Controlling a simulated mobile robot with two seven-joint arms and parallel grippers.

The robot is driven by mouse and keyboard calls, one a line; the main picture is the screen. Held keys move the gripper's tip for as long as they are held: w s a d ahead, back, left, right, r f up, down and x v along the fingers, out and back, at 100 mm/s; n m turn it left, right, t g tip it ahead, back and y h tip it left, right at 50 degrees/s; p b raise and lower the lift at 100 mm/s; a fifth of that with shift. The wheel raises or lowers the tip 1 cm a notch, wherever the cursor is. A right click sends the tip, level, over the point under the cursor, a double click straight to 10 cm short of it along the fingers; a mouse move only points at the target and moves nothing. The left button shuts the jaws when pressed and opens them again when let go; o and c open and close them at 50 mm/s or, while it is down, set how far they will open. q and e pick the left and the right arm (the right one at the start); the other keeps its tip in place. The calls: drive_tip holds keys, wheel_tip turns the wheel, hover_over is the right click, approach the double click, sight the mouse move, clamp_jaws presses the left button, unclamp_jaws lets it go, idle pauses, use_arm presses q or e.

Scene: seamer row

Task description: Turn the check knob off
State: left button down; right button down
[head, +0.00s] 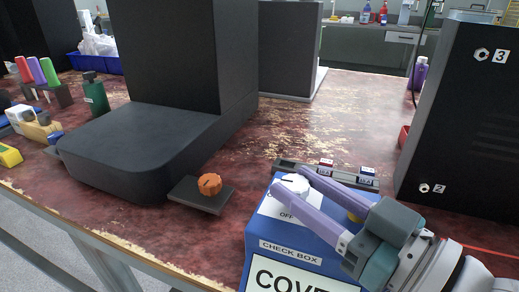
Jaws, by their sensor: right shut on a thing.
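The check box (277,240) is a blue box at the bottom centre, labelled "CHECK BOX", with a "COVE..." sign on its front that is cut off by the frame. The white check knob (295,183) stands on its top plate, with the word "OFF" printed in front of it. My right gripper (290,180) comes in from the lower right. Its two long purple fingers lie on either side of the knob and are shut on it. The fingers hide part of the knob, and I cannot tell its pointer's direction. My left gripper is not in view.
A grey strip with small labelled parts (326,163) lies behind the box. A black cabinet (460,110) stands at right. Worn red tabletop (330,120) is clear behind.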

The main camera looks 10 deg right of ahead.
sight(308, 181)
drive_tip(key=shift+w+d+f+n+g+y+b, duration=0.15)
drive_tip(key=shift+n+g+y+b, duration=0.4)
drive_tip(key=shift+n+y, duration=0.45)
drive_tip(key=n+g+y+b, duration=0.2)
drive_tip(key=g+b, duration=0.1)
drive_tip(key=n+g+y+b, duration=0.2)
drive_tip(key=n+g+b, duration=0.1)
drive_tip(key=g+b, duration=0.1)
drive_tip(key=w+n+g+y+b, duration=0.1)
drive_tip(key=n+g+y+b, duration=0.1)
drive_tip(key=g+y+b, duration=0.1)
drive_tip(key=shift+d+f+n+b, duration=0.15)
drive_tip(key=shift+d+n+b, duration=0.15)
drive_tip(key=shift+r+n+g+b, duration=0.25)
drive_tip(key=shift+n+g+b, duration=0.35)
drive_tip(key=shift+g+b, duration=0.35)
drive_tip(key=shift+g, duration=0.3)
drive_tip(key=shift+c, duration=2.1)
unclamp_jaws()
drive_tip(key=shift+r, duration=0.15)
wheel_tip(308, 181, up, 20)
drive_tip(key=p, duration=0.8)
